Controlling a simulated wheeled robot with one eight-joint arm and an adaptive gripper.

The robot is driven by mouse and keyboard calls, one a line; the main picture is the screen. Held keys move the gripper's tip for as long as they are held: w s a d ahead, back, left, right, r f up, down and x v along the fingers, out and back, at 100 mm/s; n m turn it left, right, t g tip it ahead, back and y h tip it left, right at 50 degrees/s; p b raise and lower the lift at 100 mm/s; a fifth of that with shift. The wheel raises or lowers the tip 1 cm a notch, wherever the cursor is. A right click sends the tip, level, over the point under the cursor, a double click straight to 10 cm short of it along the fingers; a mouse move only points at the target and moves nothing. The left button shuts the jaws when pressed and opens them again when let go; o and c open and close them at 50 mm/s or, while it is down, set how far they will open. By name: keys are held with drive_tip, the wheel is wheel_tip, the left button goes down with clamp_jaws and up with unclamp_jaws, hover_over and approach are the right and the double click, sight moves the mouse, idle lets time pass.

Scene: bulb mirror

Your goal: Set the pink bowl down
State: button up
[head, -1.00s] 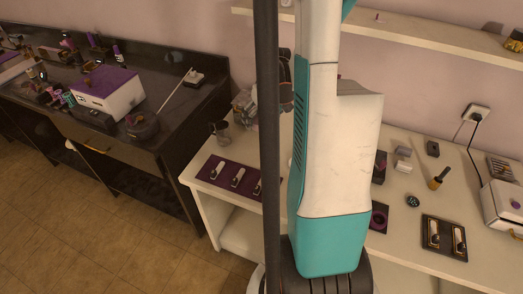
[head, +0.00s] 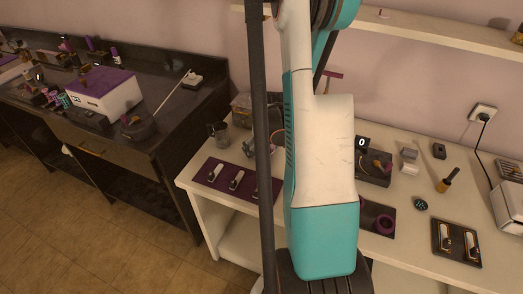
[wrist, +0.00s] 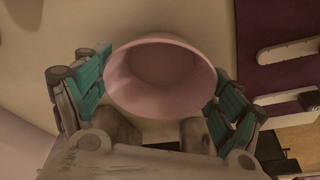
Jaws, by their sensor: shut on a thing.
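The pink bowl (wrist: 160,72) is in the middle of the wrist view, its open side facing the camera. My gripper (wrist: 160,95) is shut on it, with one teal-padded finger at its left side and one at its right. The pale surface of the white counter (wrist: 200,18) shows behind the bowl; I cannot tell how big the gap between them is. In the head view my own arm and a dark pole hide the gripper and most or all of the bowl.
A purple mat (head: 215,185) with several clippers lies on the white counter's left part, beside a grey mug (head: 218,131). To the right are a dark tray with a purple ring (head: 384,224), a black tray (head: 456,240) and a gold-handled brush (head: 446,181).

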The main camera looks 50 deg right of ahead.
drive_tip(key=shift+r, duration=0.1)
drive_tip(key=shift+f, duration=0.25)
drive_tip(key=o, duration=1.1)
drive_tip(key=shift+r, duration=0.1)
drive_tip(key=p+v, duration=0.4)
drive_tip(key=v, duration=0.8)
drive_tip(key=shift+r, duration=0.2)
